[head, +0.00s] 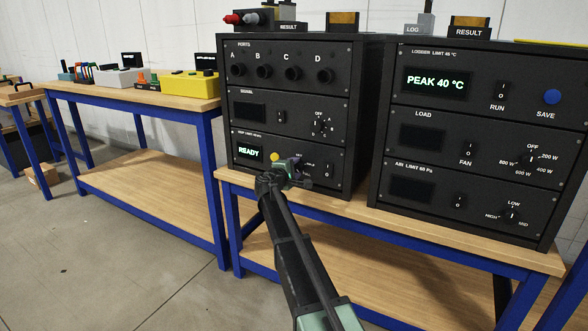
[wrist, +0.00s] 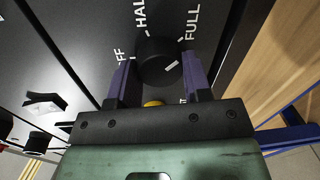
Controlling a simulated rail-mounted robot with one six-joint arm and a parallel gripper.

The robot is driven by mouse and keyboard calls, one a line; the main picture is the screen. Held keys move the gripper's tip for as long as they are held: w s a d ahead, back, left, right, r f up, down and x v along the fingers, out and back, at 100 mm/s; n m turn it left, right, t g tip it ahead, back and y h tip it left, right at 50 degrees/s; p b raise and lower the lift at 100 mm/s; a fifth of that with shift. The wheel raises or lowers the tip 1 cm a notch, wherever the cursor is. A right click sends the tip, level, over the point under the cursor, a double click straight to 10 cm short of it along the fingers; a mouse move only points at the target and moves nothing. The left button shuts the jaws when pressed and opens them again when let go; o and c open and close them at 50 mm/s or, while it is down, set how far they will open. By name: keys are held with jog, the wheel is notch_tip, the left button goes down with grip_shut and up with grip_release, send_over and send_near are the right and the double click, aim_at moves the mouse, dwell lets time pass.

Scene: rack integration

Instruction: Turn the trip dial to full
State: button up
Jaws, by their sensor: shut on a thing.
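The trip dial (wrist: 155,58) is a round black knob with a white mark, seen in the wrist view between the labels HALF and FULL. The mark is on the right of the knob face and slants up to the right, toward the FULL side; I cannot tell whether it lines up exactly. My gripper (wrist: 160,76) has one finger on each side of the knob and is shut on it. In the head view, my gripper (head: 293,168) is at the bottom panel of the left rack and hides most of the dial. The panel's display (head: 248,152) reads READY.
A yellow button (head: 275,156) is close beside the dial; it also shows between the fingers in the wrist view (wrist: 153,103). A rocker switch (head: 328,169) is to the right on the same panel. The right rack (head: 475,60) stands beside it on the bench.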

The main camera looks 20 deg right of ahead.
jog(key=shift+m, duration=0.3)
jog(key=o, duration=0.9)
jog(key=v, duration=1)
jog(key=shift+s+a+p, duration=0.3)
jog(key=shift+p, duration=0.1)
